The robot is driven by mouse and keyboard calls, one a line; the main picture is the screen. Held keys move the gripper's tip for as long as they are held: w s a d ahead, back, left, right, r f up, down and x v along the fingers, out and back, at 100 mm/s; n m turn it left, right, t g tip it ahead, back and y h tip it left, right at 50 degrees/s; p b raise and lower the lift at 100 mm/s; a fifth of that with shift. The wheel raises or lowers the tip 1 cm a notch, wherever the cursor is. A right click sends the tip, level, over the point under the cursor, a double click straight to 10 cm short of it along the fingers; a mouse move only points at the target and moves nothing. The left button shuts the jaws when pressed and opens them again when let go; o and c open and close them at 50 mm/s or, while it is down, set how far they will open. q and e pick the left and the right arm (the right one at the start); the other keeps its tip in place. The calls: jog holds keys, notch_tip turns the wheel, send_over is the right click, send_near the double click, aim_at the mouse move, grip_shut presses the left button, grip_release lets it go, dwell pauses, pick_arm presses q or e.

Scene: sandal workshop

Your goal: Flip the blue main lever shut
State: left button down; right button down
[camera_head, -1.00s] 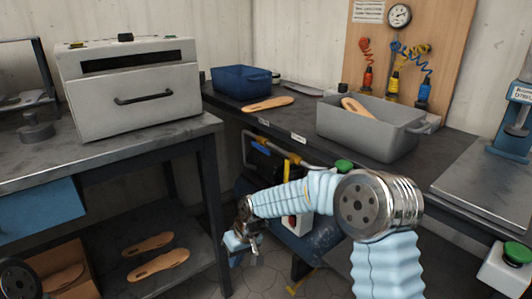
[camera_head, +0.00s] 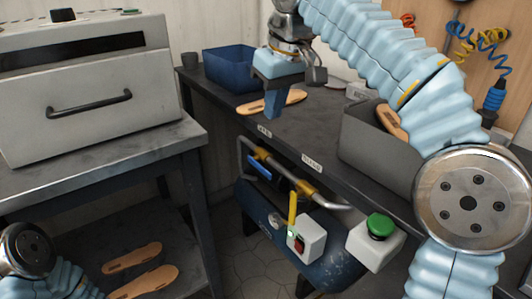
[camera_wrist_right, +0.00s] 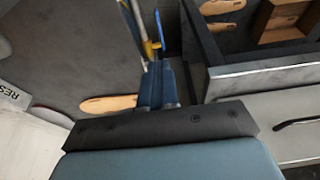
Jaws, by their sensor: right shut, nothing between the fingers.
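The blue main lever (camera_head: 258,169) sits on the pipe (camera_head: 283,173) below the bench's front edge; in the head view its handle slants roughly along the pipe. A blue handle (camera_wrist_right: 159,34) shows just beyond the fingertips in the wrist view, beside a yellow fitting (camera_wrist_right: 151,48). My right gripper (camera_head: 272,112) is shut and empty, its blue fingers pointing down. In the head view it overlaps the bench top and a sole, above and behind the lever in the picture. It also shows in the wrist view (camera_wrist_right: 158,64), apart from the handle as far as I can tell. My left gripper is out of view.
A yellow lever (camera_head: 292,213) stands upright beside a white switch box (camera_head: 307,238) on the blue tank (camera_head: 265,215). A green button (camera_head: 380,226) is to the right. A grey bin (camera_head: 372,150) and blue bin (camera_head: 232,70) stand on the bench. A grey oven (camera_head: 90,105) is at left.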

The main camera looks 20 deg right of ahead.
jog(key=b, duration=0.3)
send_near(265, 169)
jog(key=x, duration=0.2)
jog(key=w+x, duration=0.1)
jog(key=x, duration=0.2)
jog(key=shift+w+a, duration=0.1)
jog(key=shift+a, duration=0.1)
jog(key=shift+f, duration=0.75)
jog(key=shift+s+f, duration=0.3)
jog(key=shift+f, duration=0.15)
jog(key=shift+r, duration=0.1)
